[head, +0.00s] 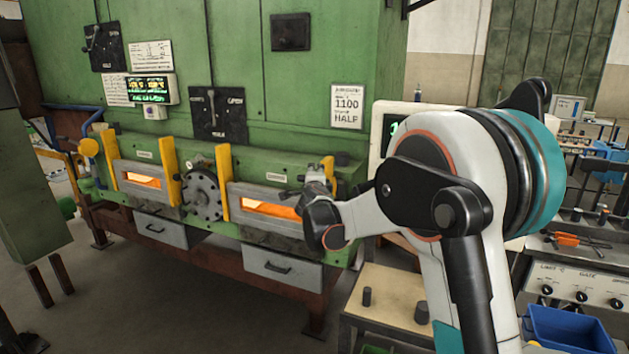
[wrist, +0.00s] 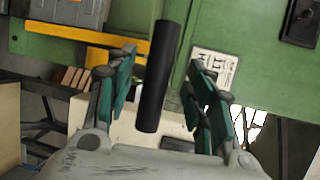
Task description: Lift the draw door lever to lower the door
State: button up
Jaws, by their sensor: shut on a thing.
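My gripper (wrist: 163,62) is shut on a black cylindrical handle (wrist: 157,95), which shows between its teal finger pads in the wrist view and which I take to be the draw door lever's grip. In the head view my gripper (head: 318,181) is at the right end of the furnace front. My wrist hides most of the lever there. The right furnace opening (head: 270,208), just left of my gripper, shows an orange glow through a wide slot. How far its door covers it is hard to tell.
The left furnace opening (head: 144,180) also glows. A dark round wheel (head: 203,194) sits between the openings, with yellow uprights beside them. Grey drawers (head: 284,268) hang below. A wooden-topped stand (head: 385,297) with dark cylinders is under my arm. Open floor lies front left.

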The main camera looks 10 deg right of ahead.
dwell(0.3)
jog(key=shift+s, duration=0.15)
jog(key=v, duration=1.1)
jog(key=shift+s, duration=0.35)
jog(key=shift+a+r, duration=0.15)
